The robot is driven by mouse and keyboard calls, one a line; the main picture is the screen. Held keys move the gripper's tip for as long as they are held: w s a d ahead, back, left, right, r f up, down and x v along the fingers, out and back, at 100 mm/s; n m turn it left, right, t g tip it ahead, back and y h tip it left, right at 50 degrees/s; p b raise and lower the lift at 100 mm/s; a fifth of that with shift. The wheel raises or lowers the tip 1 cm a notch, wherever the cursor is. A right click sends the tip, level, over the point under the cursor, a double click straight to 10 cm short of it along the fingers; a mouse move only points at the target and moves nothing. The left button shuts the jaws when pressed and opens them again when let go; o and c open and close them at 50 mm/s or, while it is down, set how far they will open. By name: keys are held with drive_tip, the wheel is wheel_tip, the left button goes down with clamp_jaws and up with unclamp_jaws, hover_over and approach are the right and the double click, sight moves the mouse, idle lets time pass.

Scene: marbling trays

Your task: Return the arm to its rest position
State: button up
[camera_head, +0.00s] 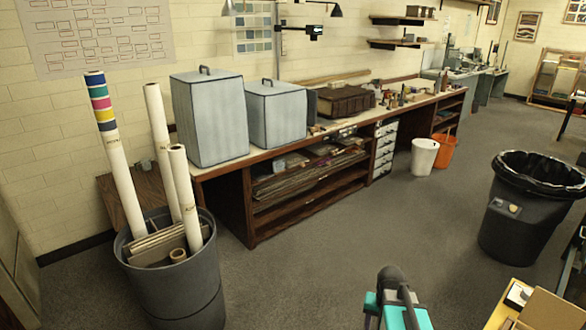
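Part of my own arm (392,302), dark grey with teal and pale pieces, shows at the bottom edge, right of the middle. It stands out over the grey carpet floor, and the frame's lower edge cuts it off. No gripper fingers can be made out. My gripper and anything it may hold are outside the picture. No marbling tray can be made out.
A grey bin (175,300) with tall paper rolls stands at left. A long wooden bench (222,205) with covered boxes lines the wall. A black-lined bin (515,225) stands at right, and a yellow-edged table (500,311) at lower right. The middle floor is clear.

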drive_tip(key=s+a+f+n, duration=0.1)
drive_tip(key=a+f+n, duration=0.15)
drive_tip(key=a, duration=0.35)
drive_tip(key=s+a+f+n, duration=0.1)
drive_tip(key=s+a+n, duration=0.15)
drive_tip(key=a, duration=0.35)
drive_tip(key=s+f+g, duration=0.3)
drive_tip(key=s+f, duration=0.6)
drive_tip(key=s, duration=0.3)
drive_tip(key=s+f+g, duration=0.2)
drive_tip(key=s+f, duration=0.6)
drive_tip(key=s, duration=0.4)
drive_tip(key=shift+s+f+g+y+b, duration=0.3)
drive_tip(key=shift+s+f+g+y, duration=0.1)
drive_tip(key=shift+a, duration=0.1)
